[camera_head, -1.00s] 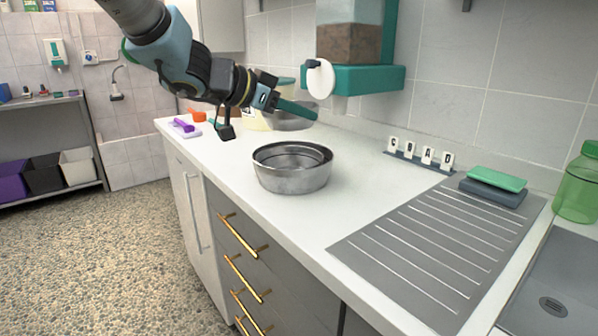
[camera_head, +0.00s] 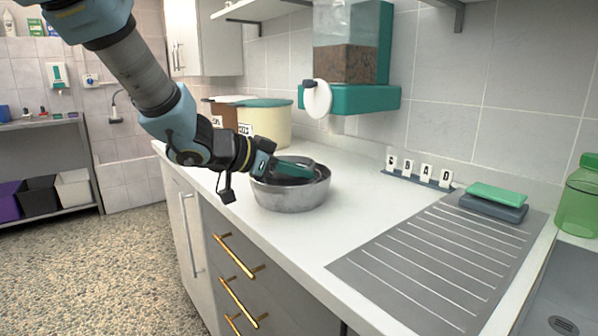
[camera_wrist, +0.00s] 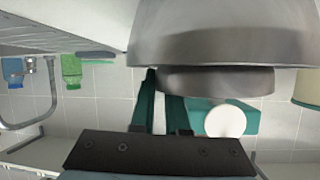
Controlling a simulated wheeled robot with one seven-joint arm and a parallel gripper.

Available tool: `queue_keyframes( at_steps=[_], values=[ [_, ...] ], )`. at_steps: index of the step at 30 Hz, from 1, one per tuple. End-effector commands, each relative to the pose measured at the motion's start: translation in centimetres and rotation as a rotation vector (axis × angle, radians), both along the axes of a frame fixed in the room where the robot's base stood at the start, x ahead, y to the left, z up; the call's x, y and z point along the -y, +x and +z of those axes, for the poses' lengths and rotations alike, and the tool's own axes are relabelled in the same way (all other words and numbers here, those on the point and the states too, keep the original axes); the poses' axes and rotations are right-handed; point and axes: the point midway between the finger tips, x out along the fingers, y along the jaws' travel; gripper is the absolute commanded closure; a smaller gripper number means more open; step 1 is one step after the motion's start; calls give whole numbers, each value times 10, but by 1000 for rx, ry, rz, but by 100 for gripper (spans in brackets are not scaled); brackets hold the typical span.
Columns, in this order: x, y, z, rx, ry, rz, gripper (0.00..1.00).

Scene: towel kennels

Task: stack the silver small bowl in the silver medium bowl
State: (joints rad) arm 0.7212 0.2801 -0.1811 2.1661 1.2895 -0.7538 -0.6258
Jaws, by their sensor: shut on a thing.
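The silver medium bowl (camera_head: 290,198) stands upright on the white counter in the head view. Its side fills the top of the upside-down wrist view (camera_wrist: 220,42). The silver small bowl (camera_wrist: 220,82) is gripped at its edge and shows past the medium bowl's rim in the wrist view. My gripper (camera_wrist: 162,85) is shut on it. In the head view my gripper (camera_head: 308,171) is over the medium bowl's opening, with the small bowl at or inside it, mostly hidden by the fingers. I cannot tell whether the small bowl touches the bottom.
A green-lidded bin (camera_head: 268,122) stands behind at the back wall. A teal food dispenser (camera_head: 350,97) hangs above the counter. The counter between bowl and mat is clear.

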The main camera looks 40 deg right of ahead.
Motion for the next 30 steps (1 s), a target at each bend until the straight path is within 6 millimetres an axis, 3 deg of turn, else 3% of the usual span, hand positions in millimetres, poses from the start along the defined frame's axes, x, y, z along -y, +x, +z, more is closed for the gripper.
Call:
queue_keyframes(
  at_steps=[13,14,21,30],
  values=[
    [0,0,-10,0,0,0,100],
    [0,0,-11,0,1,-1,84],
    [0,0,-11,0,1,-1,57],
    [0,-1,-9,0,1,-1,57]
  ],
)
